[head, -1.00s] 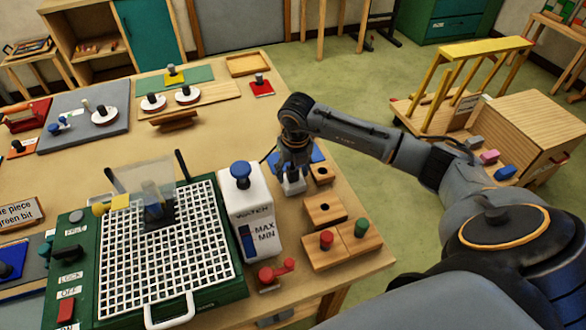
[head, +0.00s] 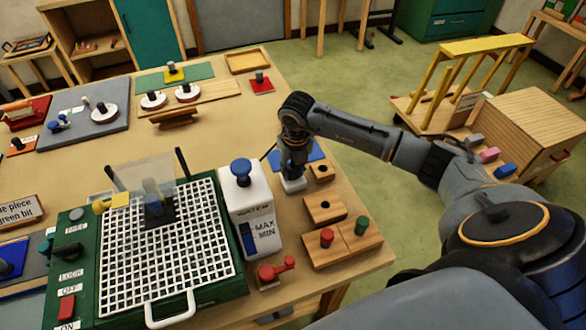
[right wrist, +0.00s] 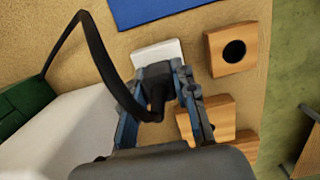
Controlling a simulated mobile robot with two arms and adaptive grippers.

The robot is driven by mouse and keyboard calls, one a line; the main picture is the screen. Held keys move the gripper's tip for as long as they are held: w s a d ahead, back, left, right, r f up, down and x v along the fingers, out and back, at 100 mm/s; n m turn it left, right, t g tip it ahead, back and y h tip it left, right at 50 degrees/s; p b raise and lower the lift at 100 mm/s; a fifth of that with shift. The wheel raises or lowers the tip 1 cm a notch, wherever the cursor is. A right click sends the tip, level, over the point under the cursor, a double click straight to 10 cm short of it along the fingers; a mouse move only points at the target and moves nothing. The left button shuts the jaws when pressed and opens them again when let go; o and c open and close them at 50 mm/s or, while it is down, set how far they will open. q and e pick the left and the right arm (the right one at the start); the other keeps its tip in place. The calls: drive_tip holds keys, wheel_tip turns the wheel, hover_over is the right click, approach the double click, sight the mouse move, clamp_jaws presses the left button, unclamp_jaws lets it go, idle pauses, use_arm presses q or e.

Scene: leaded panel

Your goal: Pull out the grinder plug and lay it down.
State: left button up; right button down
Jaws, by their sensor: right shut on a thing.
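My right gripper (head: 293,170) is over the white socket block (head: 293,184) on the right part of the table, fingers pointing down. It is shut on the dark grinder plug (right wrist: 155,100), whose black cable (right wrist: 95,50) loops up and to the left in the right wrist view. The white socket block (right wrist: 158,52) shows just beyond the fingertips there. The fingers hide the plug's lower end, so I cannot tell whether it is still seated. The grinder (head: 165,245) has a green body and white grid top. My left gripper is not in view.
The white water tank (head: 250,215) with a blue knob stands left of the gripper. Wooden blocks with holes (head: 325,209) and with red and green pegs (head: 342,245) stand in front of it. Table beyond the grinder is partly clear.

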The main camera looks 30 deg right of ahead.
drive_tip(key=shift+w+r, duration=0.1)
drive_tip(key=shift+r, duration=0.2)
drive_tip(key=shift+r+p, duration=0.55)
drive_tip(key=shift+r, duration=0.1)
idle(0.9)
drive_tip(key=shift+r, duration=0.55)
idle(0.3)
